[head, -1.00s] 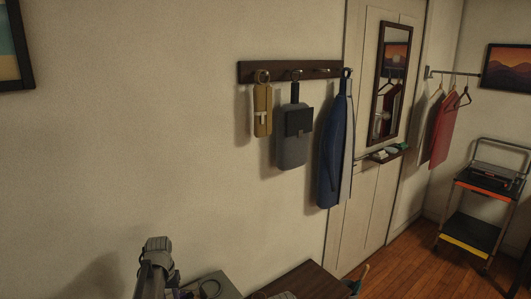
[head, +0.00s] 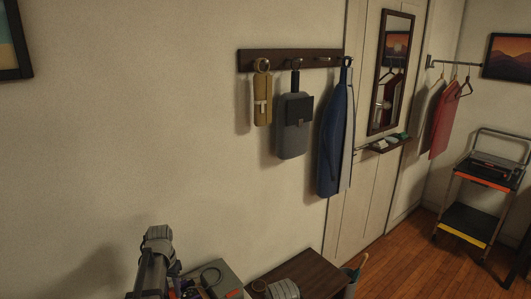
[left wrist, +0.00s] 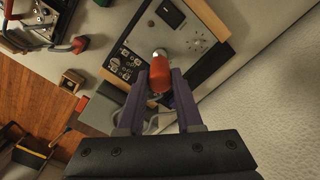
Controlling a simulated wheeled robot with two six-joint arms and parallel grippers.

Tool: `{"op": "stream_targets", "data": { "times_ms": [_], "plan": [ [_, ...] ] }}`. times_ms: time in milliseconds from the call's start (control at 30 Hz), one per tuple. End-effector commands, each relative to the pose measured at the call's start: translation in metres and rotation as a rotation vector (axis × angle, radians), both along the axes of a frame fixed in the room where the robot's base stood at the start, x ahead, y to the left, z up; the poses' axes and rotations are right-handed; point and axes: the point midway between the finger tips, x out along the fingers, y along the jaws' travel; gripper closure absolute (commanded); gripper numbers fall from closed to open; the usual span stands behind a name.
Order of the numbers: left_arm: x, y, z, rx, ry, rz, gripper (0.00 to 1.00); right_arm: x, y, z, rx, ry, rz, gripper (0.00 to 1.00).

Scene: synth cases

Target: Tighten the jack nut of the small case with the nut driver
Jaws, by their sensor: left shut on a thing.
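In the left wrist view my left gripper (left wrist: 161,72) is shut on a red-orange handle with a pale tip, which looks like the nut driver (left wrist: 160,79). The tip points away from the gripper, over a synth case (left wrist: 188,62) with a light grey panel, wooden sides, a dark screen, knobs and jacks. I cannot tell whether the tip touches the panel, or whether this is the small case. The jack nut is too small to make out. In the head view my left arm shows at the bottom, with its fingertips out of sight. My right gripper is not in view.
In the wrist view a small wooden box (left wrist: 72,80) and a red-ended tool (left wrist: 79,44) lie left of the case. In the head view a dark wooden table (head: 312,274) stands bottom centre. A cart (head: 466,222) stands far right, with open floor before it.

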Motion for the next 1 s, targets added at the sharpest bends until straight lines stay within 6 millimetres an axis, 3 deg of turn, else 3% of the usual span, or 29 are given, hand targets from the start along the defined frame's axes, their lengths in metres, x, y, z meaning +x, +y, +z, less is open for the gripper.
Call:
{"op": "stream_targets", "data": {
  "times_ms": [167,433,733,1000],
  "plan": [
    [-0.0001,0.0,-0.0001,0.0,0.0,-0.018,1.0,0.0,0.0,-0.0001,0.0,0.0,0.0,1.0],
    [-0.0001,0.0,-0.0001,0.0,0.0,-0.234,1.0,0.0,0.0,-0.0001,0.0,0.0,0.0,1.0],
    [-0.0002,-0.0001,-0.0001,0.0,0.0,-0.259,1.0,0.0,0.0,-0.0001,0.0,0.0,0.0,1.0],
    [-0.0003,-0.0001,-0.0001,0.0,0.0,-0.477,1.0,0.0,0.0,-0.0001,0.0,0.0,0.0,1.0]
  ]
}}
